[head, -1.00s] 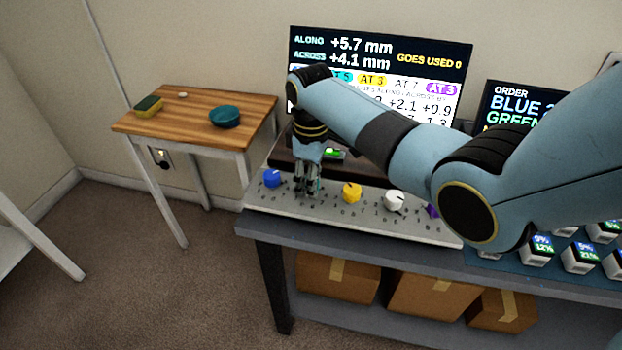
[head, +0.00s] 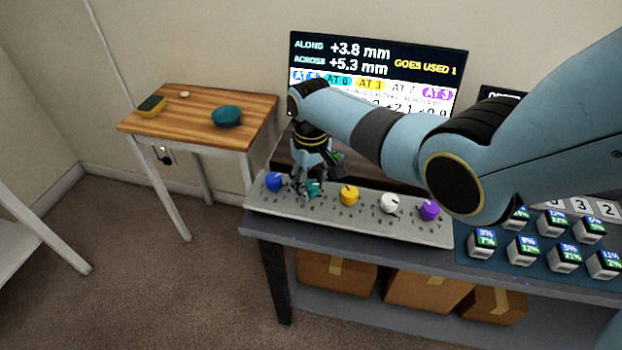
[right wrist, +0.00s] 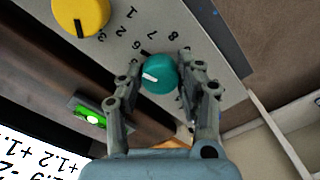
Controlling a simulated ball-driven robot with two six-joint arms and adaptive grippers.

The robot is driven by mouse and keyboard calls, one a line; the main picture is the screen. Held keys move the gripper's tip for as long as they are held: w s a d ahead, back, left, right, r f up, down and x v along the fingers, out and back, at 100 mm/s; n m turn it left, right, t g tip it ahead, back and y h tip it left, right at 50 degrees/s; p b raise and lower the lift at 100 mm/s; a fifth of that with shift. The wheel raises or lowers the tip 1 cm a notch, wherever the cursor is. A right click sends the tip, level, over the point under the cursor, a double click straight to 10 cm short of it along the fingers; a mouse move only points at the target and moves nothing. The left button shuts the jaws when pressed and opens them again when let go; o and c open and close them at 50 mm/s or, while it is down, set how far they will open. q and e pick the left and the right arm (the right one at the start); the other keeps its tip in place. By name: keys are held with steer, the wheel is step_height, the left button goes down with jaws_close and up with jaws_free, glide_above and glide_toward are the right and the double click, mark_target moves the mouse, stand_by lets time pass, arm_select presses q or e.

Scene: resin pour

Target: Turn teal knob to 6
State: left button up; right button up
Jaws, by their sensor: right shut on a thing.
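The teal knob (head: 314,188) sits on the grey dial panel (head: 400,222), between the blue knob (head: 273,181) and the yellow knob (head: 349,195). My right gripper (head: 305,187) points down at it. In the right wrist view, the right gripper (right wrist: 162,88) has a finger on each side of the teal knob (right wrist: 160,77) and is shut on it. Its white pointer line faces the printed numbers, but I cannot read the exact mark. The screen (head: 400,52) shows AT 6 on a teal label, along +3.8 mm, across +5.3 mm and goes used 1. My left gripper is out of view.
A white knob (head: 388,203) and a purple knob (head: 429,210) stand farther right on the panel. Several labelled blocks stand on a blue mat (head: 464,268) at right. A wooden side table (head: 190,117) with a teal bowl (head: 227,116) is at left.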

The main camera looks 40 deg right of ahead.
mark_target(311, 185)
steer(key=shift+m, duration=0.5)
steer(key=o, duration=1.1)
steer(key=shift+o, duration=0.2)
step_height(311, 185, up, 12)
